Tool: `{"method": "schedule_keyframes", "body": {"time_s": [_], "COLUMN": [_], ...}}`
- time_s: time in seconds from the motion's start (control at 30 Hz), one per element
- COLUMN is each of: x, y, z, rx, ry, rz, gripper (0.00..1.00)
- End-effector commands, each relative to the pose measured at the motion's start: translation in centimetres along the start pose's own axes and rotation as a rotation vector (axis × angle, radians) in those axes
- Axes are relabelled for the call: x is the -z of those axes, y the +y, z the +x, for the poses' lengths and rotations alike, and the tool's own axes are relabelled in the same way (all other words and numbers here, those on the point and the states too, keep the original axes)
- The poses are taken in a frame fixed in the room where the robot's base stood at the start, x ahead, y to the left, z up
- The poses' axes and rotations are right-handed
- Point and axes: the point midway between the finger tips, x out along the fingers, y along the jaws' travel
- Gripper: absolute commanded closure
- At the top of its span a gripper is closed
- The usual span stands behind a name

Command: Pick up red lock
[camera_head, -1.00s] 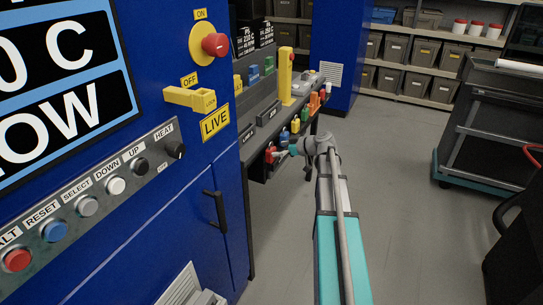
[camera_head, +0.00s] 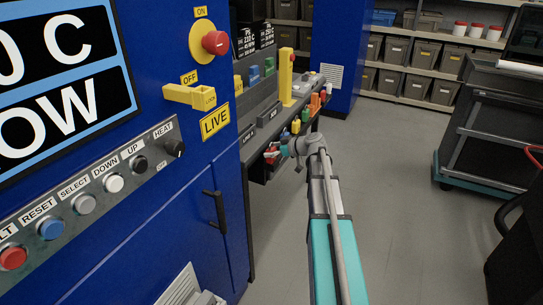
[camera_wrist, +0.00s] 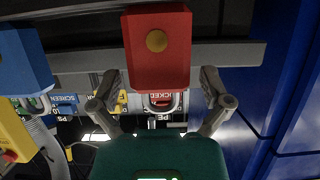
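The red lock (camera_wrist: 157,50) hangs at the top middle of the wrist view, a red block with a round yellow spot on its face. In the head view the red lock (camera_head: 271,153) is small and partly covered at the front edge of the bench. My gripper (camera_wrist: 160,78) is open, with one finger on each side of the lock's lower end. Gaps show between both fingers and the lock. In the head view my gripper (camera_head: 281,153) is at the rack's near end.
A blue panel (camera_wrist: 285,80) stands to the right. The blue machine cabinet (camera_head: 150,220) is close on the left. The floor (camera_head: 400,190) right of my arm is clear.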

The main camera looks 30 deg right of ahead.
Motion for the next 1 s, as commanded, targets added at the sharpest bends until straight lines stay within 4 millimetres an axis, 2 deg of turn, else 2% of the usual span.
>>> {"method": "schedule_keyframes", "body": {"time_s": [0.03, 0.4, 0.43, 0.77, 1.0], "x": [0.0, -0.1, 0.0, 0.1, 1.0], "y": [0.0, 0.1, 0.1, 0.1, 0.1], "z": [0.0, -0.1, -0.1, -0.1, -0.5], "rx": [0.0, -0.001, -0.001, -0.001, -0.001], "ry": [0.0, 0.0, 0.0, 0.0, 0.0], "rz": [0.0, 0.0, 0.0, 0.0, 0.0], "gripper": [0.19, 0.87, 0.9, 0.9, 0.9]}}
